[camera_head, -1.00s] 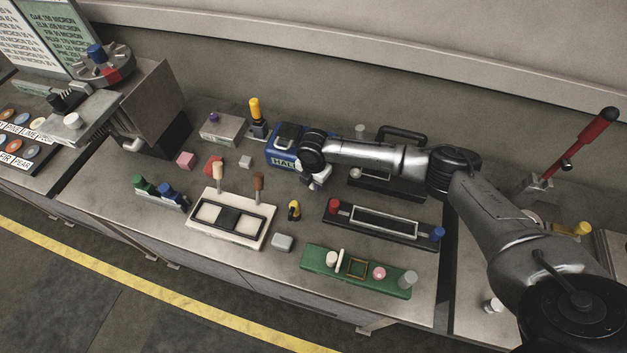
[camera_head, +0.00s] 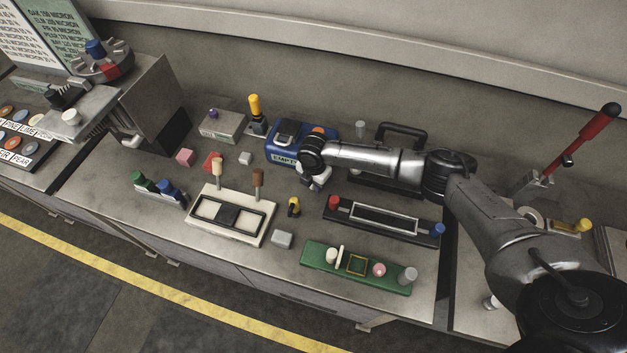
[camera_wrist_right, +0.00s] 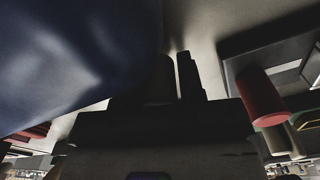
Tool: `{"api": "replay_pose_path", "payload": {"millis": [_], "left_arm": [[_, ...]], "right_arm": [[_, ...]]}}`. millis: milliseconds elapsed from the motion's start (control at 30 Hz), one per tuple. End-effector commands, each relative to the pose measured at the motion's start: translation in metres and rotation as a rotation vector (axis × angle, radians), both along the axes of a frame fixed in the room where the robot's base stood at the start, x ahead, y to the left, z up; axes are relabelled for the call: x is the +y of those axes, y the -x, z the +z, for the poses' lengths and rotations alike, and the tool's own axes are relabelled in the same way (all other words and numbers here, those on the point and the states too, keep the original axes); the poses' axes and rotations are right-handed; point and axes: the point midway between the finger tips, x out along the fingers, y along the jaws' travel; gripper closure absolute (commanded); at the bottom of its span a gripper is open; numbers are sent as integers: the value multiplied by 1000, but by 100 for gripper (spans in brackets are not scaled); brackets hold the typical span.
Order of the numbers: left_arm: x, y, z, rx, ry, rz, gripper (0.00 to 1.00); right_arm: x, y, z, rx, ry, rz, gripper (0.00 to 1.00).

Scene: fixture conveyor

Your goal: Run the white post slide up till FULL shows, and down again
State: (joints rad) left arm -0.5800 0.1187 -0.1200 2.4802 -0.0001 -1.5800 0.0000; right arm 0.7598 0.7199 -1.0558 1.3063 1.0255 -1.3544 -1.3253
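The blue box (camera_head: 283,141) stands at the back middle of the bench. Its front label (camera_head: 284,160) reads EMPTY, its last letters close to my arm. My right gripper (camera_head: 316,184) is low at the box's right front corner. In the right wrist view the box is a large blue shape (camera_wrist_right: 75,60) at upper left, and my dark gripper fingers (camera_wrist_right: 178,80) are beside it. The white post slide cannot be made out; my wrist covers that corner. Whether the fingers are open or shut on something is too dark to tell. My left gripper is out of view.
A black-framed fixture with a red knob (camera_head: 334,201) is right of my gripper. A black-handled fixture (camera_head: 402,130) stands behind my forearm.

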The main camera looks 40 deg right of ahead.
Motion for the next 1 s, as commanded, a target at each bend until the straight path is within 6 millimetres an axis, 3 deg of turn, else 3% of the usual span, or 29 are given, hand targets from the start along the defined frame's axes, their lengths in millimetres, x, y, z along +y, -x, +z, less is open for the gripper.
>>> {"api": "replay_pose_path", "payload": {"millis": [200,533,667,1000], "left_arm": [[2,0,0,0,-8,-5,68],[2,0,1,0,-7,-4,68],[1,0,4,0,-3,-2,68],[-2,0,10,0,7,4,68]], "right_arm": [[0,0,1,-1,-1,0,44],[0,-1,8,-3,-2,0,44],[0,-1,26,-4,-2,0,44],[0,-1,92,-4,0,1,44]]}}
